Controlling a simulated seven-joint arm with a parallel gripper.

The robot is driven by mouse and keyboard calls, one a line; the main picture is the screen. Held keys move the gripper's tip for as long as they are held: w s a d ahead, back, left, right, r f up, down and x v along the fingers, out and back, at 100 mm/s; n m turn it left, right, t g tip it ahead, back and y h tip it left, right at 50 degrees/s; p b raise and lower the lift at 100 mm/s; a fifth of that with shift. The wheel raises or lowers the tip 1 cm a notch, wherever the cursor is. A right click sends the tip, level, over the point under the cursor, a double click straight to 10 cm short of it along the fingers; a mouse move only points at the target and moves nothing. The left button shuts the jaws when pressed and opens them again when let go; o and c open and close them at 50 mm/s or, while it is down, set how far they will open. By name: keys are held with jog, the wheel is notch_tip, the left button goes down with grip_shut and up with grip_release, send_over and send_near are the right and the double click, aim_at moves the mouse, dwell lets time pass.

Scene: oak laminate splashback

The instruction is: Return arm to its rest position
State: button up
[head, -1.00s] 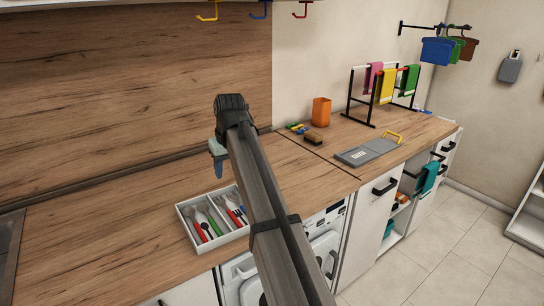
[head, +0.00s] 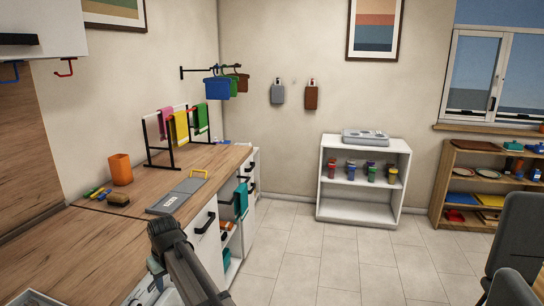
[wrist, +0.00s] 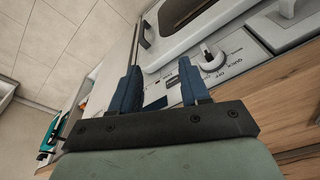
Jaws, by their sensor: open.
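My arm (head: 187,268) reaches up from the bottom of the head view, in front of the counter. In the wrist view my gripper (wrist: 160,66) has its two blue fingers apart with nothing between them. Beyond the fingers is the washing machine's front panel (wrist: 238,50) with a white dial (wrist: 210,58). In the head view the fingers are mostly hidden by the arm, low at the counter's front edge.
The counter (head: 60,240) holds an orange cup (head: 121,169), a grey board (head: 178,196) and a towel rack (head: 146,140). A teal cloth (head: 241,198) hangs by the cabinets. A white shelf (head: 364,208) stands across open tiled floor (head: 320,255). A dark chair (head: 520,235) is at right.

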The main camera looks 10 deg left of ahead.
jog(key=w+d+f+m, duration=0.25)
jog(key=d+f, duration=0.25)
jog(key=d, duration=0.6)
jog(key=w+d+f+m+h, duration=0.1)
jog(key=w+d+f, duration=0.4)
jog(key=d, duration=0.5)
jog(key=w+d+f+m, duration=0.2)
jog(key=d+f, duration=0.4)
jog(key=d, duration=0.5)
jog(key=s+d+f+m, duration=0.2)
jog(key=d+f, duration=0.1)
jog(key=d, duration=0.6)
jog(key=s+d+f+m+h, duration=0.1)
jog(key=s+d+f+m, duration=0.2)
jog(key=d, duration=0.6)
jog(key=s+d+f+m, duration=0.15)
jog(key=d+f, duration=0.25)
jog(key=d, duration=0.6)
jog(key=s+d+f+g, duration=0.1)
jog(key=s+f+g, duration=0.1)
jog(key=s+f, duration=0.5)
jog(key=s+d+f+g, duration=0.1)
jog(key=s+f+g, duration=0.2)
jog(key=s+f, duration=0.4)
jog(key=s+d+f+g, duration=0.1)
jog(key=s+f, duration=0.6)
jog(key=s, duration=1.1)
jog(key=shift+s+f+g, duration=0.2)
jog(key=shift+f+g, duration=0.1)
jog(key=shift+g, duration=0.6)
